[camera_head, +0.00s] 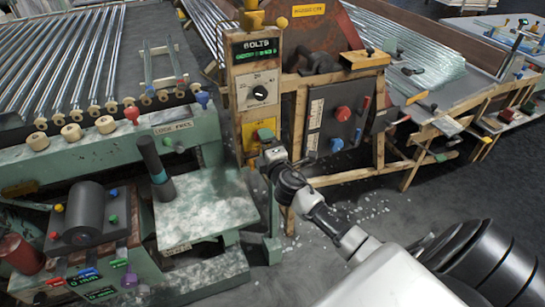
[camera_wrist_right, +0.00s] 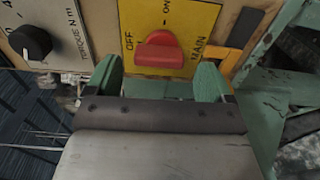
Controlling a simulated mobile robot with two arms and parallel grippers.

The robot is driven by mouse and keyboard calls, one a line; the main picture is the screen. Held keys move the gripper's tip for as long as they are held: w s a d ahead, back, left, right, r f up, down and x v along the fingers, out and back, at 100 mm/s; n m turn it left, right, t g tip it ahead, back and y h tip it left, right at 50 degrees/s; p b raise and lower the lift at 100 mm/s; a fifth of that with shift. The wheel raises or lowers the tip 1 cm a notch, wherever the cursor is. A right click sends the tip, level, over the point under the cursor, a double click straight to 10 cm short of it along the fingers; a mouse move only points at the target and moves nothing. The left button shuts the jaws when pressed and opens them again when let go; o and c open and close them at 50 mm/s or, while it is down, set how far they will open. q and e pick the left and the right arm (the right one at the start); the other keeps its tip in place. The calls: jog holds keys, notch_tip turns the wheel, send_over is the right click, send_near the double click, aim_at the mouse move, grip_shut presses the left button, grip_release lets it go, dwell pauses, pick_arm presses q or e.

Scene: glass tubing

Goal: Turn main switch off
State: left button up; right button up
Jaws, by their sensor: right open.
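The main switch is a red knob (camera_wrist_right: 160,52) on a yellow plate (camera_wrist_right: 205,18) marked OFF, ON and MAIN in the right wrist view. The knob's wide body lies across the picture; I cannot tell surely which mark it points to. The yellow plate (camera_head: 262,127) also shows in the head view, low on the wooden post, partly hidden by my right gripper (camera_head: 268,157). In the wrist view my right gripper (camera_wrist_right: 158,78) is open, its two green fingers apart just below the knob, one toward each side. Nothing is between them. My left gripper is not in view.
A black torque dial (camera_wrist_right: 30,42) sits left of the yellow plate. A wooden post (camera_head: 240,95) carries a green BOLTS display (camera_head: 255,49). A dark box with a red knob (camera_head: 342,113) stands to the right. A green machine bench (camera_head: 200,205) stands left.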

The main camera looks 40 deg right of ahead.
jog(key=v, duration=0.7)
jog(key=shift+s, duration=0.3)
jog(key=shift+a, duration=0.1)
jog(key=s+a+f+m+g+y+p, duration=0.15)
jog(key=s+f+m+g, duration=0.35)
jog(key=f, duration=0.9)
jog(key=s+a+f+m+g+p, duration=0.1)
jog(key=s+f+g+p, duration=0.15)
jog(key=s+f, duration=0.8)
jog(key=s+a+f+m+g, duration=0.2)
jog(key=s+f, duration=0.4)
jog(key=s, duration=0.3)
jog(key=s+a+f+m+g+y+p, duration=0.1)
jog(key=s+a+f+g, duration=0.3)
jog(key=s, duration=0.6)
jog(key=s+a+f+m+g+y+p, duration=0.1)
jog(key=s+a+f+m+g, duration=0.1)
jog(key=s+f, duration=0.6)
jog(key=shift+s+a+f+m+g, duration=0.4)
jog(key=shift+s+m+g, duration=0.15)
jog(key=shift+s+m, duration=0.35)
